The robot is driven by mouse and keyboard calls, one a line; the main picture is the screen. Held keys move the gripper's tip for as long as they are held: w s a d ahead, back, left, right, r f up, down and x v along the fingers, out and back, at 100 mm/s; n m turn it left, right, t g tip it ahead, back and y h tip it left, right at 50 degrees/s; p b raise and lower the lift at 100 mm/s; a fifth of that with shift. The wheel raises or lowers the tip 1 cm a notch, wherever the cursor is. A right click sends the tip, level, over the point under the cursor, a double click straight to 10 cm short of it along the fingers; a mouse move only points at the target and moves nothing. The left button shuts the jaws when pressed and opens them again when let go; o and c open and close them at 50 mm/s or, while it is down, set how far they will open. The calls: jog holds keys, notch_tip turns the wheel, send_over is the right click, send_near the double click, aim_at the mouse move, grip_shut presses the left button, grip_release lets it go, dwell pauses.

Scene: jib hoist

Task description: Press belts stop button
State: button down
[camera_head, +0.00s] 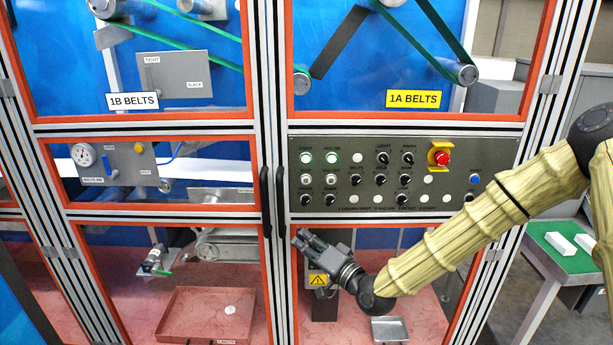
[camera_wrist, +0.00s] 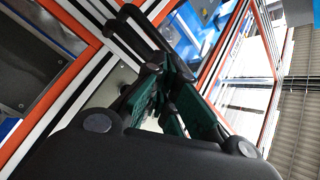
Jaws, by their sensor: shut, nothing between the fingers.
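The grey control panel (camera_head: 455,197) is in the head view, right of the cabinet's middle post. It carries rows of pale round buttons and black knobs. A pale button (camera_head: 357,158) sits under a small label that seems to read BELTS; which button is the belts stop cannot be read for certain. A red mushroom button (camera_head: 442,158) on a yellow mount is at the panel's upper right. My gripper (camera_head: 300,238) is shut and empty, below the panel's lower left corner and apart from its buttons. Its dark fingers also show in the wrist view (camera_wrist: 160,75), close together.
Orange-framed cabinet doors have black vertical handles (camera_head: 266,200) at the middle post, close to my gripper. A second small panel (camera_head: 120,164) with a gauge is at left. A red tray (camera_head: 180,325) lies inside below. A green-topped table (camera_head: 555,255) stands at right.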

aim_at(306, 180)
notch_tip(306, 180, up, 8)
jog(key=w+t+y, duration=0.1)
jog(key=shift+w+y+p, duration=0.3)
jog(key=shift+w+p, duration=0.05)
jog(key=shift+p, duration=0.05)
jog(key=shift+r, duration=0.1)
jog(key=shift+w+b, duration=0.3)
jog(key=shift+w, duration=4.1)
jog(key=shift+w+b, duration=0.7)
jog(key=shift+w, duration=0.15)
jog(key=shift+s, duration=0.9)
